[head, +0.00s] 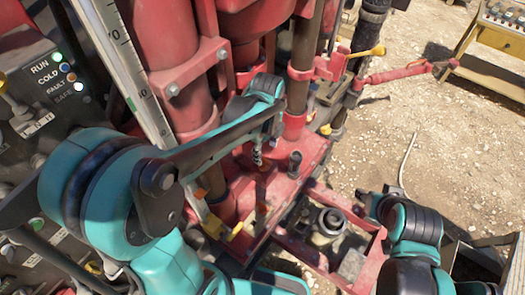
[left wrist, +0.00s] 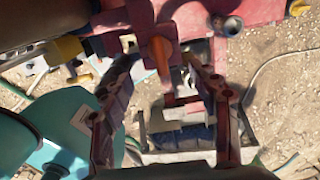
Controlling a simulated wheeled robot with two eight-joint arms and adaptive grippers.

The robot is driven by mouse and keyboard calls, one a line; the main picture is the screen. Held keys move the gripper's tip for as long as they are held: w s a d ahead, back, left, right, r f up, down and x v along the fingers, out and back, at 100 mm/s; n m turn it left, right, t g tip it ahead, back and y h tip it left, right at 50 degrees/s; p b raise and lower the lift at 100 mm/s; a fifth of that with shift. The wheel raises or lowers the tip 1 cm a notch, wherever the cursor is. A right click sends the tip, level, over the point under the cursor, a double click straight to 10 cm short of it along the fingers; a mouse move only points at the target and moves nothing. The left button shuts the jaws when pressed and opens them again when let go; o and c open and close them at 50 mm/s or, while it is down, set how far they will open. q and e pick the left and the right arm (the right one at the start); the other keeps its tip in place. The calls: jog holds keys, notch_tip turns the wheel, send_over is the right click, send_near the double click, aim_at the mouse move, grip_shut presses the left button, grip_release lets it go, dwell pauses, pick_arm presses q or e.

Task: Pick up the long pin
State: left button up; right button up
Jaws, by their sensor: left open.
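My left gripper (head: 258,156) hangs over the red deck of the machine, with its fingers pointing down. In the left wrist view its two ribbed fingers (left wrist: 160,62) stand apart with nothing held between them. An orange upright piece (left wrist: 160,50) shows beyond and between the fingertips. It may be the head of the long pin, but I cannot tell for sure. Its lower part is hidden. I cannot tell whether the fingers touch it.
A dark upright cylinder (head: 295,163) stands on the red deck, right of the left gripper. Red columns (head: 165,60) and a white measuring scale (head: 125,70) rise close to the left arm. A control panel (head: 45,100) is at the left. Gravel ground (head: 385,135) is open at right.

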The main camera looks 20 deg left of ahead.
aim_at(264, 159)
pick_arm(q)
jog(key=shift+w+a+f, duration=0.2)
jog(key=shift+w+f, duration=0.15)
jog(key=shift+f, duration=0.25)
jog(key=shift+w+a+f, duration=0.2)
jog(key=shift+w+f, duration=0.1)
jog(key=shift+f, duration=0.25)
jog(key=f, duration=0.3)
jog(key=s+f, duration=0.1)
jog(key=f, duration=0.1)
jog(key=shift+w+f, duration=0.15)
jog(key=shift+f, duration=0.15)
jog(key=shift+s+d+r, duration=0.1)
jog(key=shift+s, duration=0.1)
jog(key=shift+c, duration=1.2)
jog(key=c, duration=1.1)
